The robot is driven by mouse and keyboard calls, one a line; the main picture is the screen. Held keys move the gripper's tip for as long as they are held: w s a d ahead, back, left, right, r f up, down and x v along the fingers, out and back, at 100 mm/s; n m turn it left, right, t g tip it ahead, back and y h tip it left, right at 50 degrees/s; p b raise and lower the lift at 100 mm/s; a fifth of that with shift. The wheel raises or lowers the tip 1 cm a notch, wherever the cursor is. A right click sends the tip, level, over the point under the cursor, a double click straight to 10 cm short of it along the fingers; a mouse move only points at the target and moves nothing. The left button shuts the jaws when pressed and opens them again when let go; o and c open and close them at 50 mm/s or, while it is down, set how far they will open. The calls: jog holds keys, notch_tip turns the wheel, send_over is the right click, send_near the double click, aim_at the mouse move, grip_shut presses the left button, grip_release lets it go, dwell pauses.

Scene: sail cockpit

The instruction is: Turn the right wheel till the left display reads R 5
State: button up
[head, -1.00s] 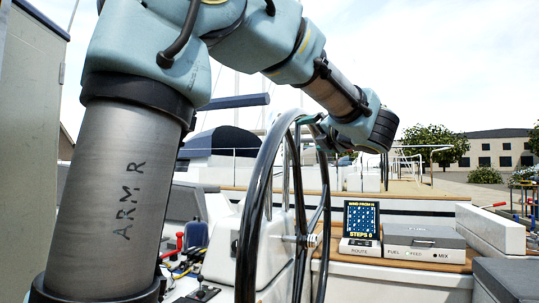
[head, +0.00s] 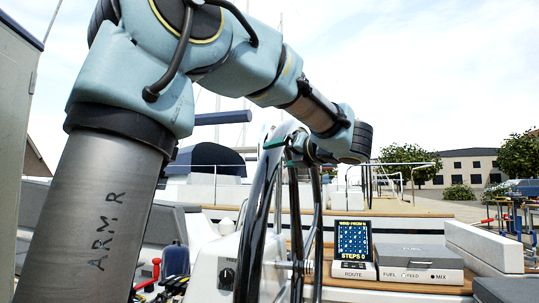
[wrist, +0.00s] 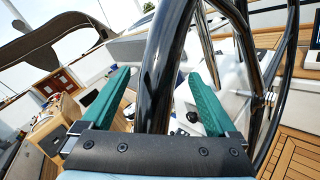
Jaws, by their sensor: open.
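The wheel (head: 258,215) is a large black-rimmed ring in the middle of the head view, seen almost edge-on. My gripper (head: 277,143) is at the upper part of its rim, with green fingers. In the wrist view the open fingers of my gripper (wrist: 160,74) stand on either side of the thick black rim (wrist: 157,100), with gaps visible between them and it. I cannot tell whether this is the right wheel. No display reading R 5 shows. A dark screen (head: 352,240) behind the wheel has a grid and reads "WIND FROM" and "STEPS", apparently 0.
A grey box marked FUEL, FEED and MIX (head: 420,265) sits right of the screen. A white pedestal with a dark knob (head: 227,276) stands left of the wheel. Red-handled gear (head: 150,275) lies at lower left. Wood decking (wrist: 295,150) is clear at lower right.

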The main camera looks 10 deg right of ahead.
jog(key=p+x, duration=0.1)
jog(key=x, duration=0.4)
jog(key=shift+w+a, duration=0.1)
jog(key=shift+w, duration=0.3)
grip_shut()
dwell(0.5)
